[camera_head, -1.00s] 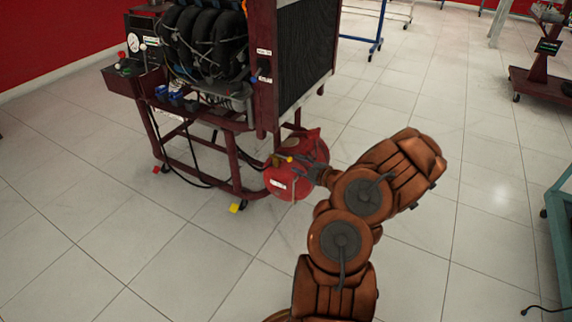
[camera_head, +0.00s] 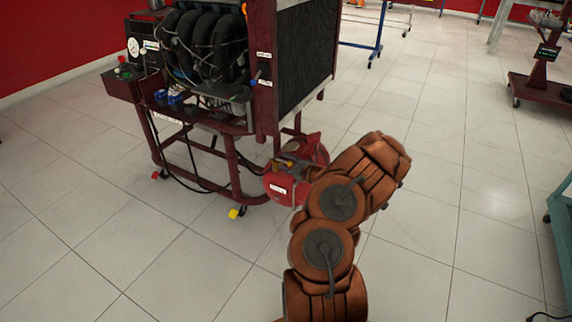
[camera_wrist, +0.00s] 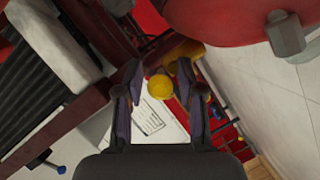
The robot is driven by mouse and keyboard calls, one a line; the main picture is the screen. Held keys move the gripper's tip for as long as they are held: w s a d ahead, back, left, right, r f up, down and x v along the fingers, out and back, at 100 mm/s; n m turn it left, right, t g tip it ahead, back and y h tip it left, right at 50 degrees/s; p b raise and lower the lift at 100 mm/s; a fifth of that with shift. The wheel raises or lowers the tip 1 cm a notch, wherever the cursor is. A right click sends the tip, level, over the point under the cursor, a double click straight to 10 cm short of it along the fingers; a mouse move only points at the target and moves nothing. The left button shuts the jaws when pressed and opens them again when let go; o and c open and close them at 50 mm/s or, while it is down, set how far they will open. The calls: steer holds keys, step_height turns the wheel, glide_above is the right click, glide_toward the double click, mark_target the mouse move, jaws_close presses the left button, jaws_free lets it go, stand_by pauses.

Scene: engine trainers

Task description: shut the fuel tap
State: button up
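The fuel tap (camera_wrist: 160,87) shows yellow in the wrist view, with a round knob end and a larger yellow part behind it to the upper right. The red fuel tank (camera_head: 283,189) that it belongs to sits low under the engine trainer; it also fills the top right of the wrist view (camera_wrist: 225,18). My gripper (camera_wrist: 160,78) is open, with one finger on each side of the yellow knob. I cannot tell whether either finger touches it. In the head view my arm hides most of the gripper and part of the tank.
The engine trainer's dark red frame (camera_head: 235,165) stands over the tank, with a black radiator (camera_head: 308,55) above. A white label sheet (camera_wrist: 150,125) shows behind the knob in the wrist view. A green-blue stand (camera_head: 562,210) is at the right edge.

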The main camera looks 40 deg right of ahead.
jaws_close()
stand_by(0.3)
